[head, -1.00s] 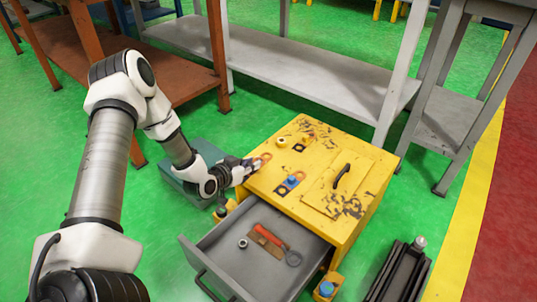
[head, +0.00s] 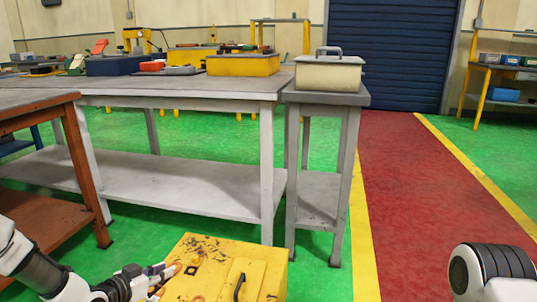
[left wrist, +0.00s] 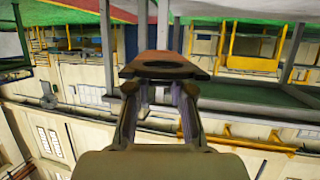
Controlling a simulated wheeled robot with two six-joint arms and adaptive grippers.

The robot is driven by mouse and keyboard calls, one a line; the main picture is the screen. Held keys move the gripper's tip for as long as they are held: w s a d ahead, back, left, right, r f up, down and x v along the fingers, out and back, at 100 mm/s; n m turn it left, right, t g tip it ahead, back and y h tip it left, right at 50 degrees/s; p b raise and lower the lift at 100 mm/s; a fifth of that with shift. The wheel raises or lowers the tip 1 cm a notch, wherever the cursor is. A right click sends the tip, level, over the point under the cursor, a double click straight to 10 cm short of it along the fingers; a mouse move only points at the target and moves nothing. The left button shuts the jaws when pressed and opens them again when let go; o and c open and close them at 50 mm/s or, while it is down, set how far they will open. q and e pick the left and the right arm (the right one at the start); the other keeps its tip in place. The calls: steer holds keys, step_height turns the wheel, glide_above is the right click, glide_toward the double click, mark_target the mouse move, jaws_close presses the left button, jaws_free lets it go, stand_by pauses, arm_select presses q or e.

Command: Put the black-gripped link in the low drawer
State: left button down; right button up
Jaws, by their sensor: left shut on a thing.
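My left gripper (head: 158,273) is at the left edge of the yellow cabinet top (head: 215,248), low in the head view. It is shut on an orange-brown link (head: 173,268). In the left wrist view the link (left wrist: 165,57) lies across both fingertips, with a dark oval opening in its near end. Its grip colour cannot be made out. The drawer is outside the head view, and only the upper part of the cabinet shows. My right gripper is not in view; part of my right arm shows at the lower right.
A black handle (head: 240,287) stands on the cabinet top. A grey bench (head: 170,190) and a smaller grey stand (head: 320,200) with a cream box (head: 328,75) are behind it. A rust-brown table (head: 40,222) is at left. The red lane (head: 420,200) at right is clear.

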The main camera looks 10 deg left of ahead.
arm_select(q)
steer(key=s+d+r+m+h, duration=0.1)
steer(key=d+r, duration=0.4)
steer(key=d, duration=0.4)
steer(key=s+d+r+m+h, duration=0.1)
steer(key=d+r, duration=0.3)
steer(key=d, duration=0.5)
step_height(320, 180, up, 26)
steer(key=w+r+n+y+p, duration=0.1)
steer(key=n+y+p, duration=0.5)
steer(key=p, duration=3.2)
steer(key=s+f, duration=0.4)
steer(key=s, duration=0.4)
steer(key=shift+s+a+t+b, duration=0.15)
steer(key=shift+a+t+b, duration=0.2)
steer(key=shift+a+t, duration=0.1)
